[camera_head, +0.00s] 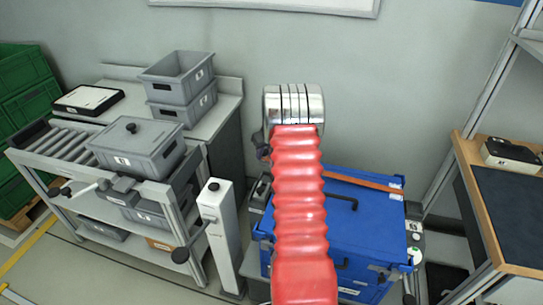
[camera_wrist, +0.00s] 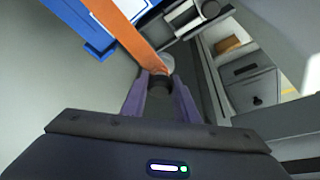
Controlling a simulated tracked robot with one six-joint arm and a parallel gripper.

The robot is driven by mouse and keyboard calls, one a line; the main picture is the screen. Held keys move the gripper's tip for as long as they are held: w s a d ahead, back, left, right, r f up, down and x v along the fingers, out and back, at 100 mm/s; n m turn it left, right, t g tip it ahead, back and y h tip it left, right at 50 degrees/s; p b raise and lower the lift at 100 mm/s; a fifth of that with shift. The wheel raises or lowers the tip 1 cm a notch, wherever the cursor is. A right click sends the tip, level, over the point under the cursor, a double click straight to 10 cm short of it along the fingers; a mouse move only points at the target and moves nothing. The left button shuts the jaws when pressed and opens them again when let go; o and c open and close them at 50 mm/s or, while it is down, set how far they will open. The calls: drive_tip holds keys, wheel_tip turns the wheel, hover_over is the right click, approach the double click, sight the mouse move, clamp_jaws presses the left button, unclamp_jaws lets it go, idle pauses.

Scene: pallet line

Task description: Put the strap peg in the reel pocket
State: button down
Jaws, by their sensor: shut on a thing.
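My gripper (camera_wrist: 160,80) shows in the wrist view, its two purple fingers shut on a small dark piece, which looks like the strap peg (camera_wrist: 160,82). The end of the orange strap (camera_wrist: 133,32) meets it just beyond the fingertips. A pale rounded part lies right behind the peg; I cannot tell whether they touch. I cannot make out the reel pocket for certain.
A grey device (camera_head: 258,192) stands at the crate's left side and another (camera_head: 414,235) at its right. A white post (camera_head: 218,228) stands left of the crate. A roller bench with grey bins (camera_head: 138,148) is further left, a wooden-edged bench (camera_head: 485,225) at right.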

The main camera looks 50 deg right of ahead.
drive_tip(key=w+a+r+n, duration=0.1)
drive_tip(key=w+a+r, duration=0.2)
drive_tip(key=a+r, duration=0.35)
drive_tip(key=w+a+r+n+y, duration=0.1)
drive_tip(key=w+a+r, duration=0.2)
drive_tip(key=a, duration=0.6)
drive_tip(key=w+a+r+n, duration=0.1)
drive_tip(key=w+a+r, duration=0.2)
drive_tip(key=a+r, duration=0.35)
drive_tip(key=s+a+r+n, duration=0.1)
drive_tip(key=a+r, duration=0.4)
drive_tip(key=a, duration=0.8)
drive_tip(key=s+a+r+n+y, duration=0.1)
drive_tip(key=a+r, duration=0.5)
drive_tip(key=a, duration=0.7)
drive_tip(key=shift+s+n+y, duration=0.3)
drive_tip(key=shift+s+n, duration=0.5)
drive_tip(key=shift+n, duration=0.1)
drive_tip(key=shift+s, duration=0.15)
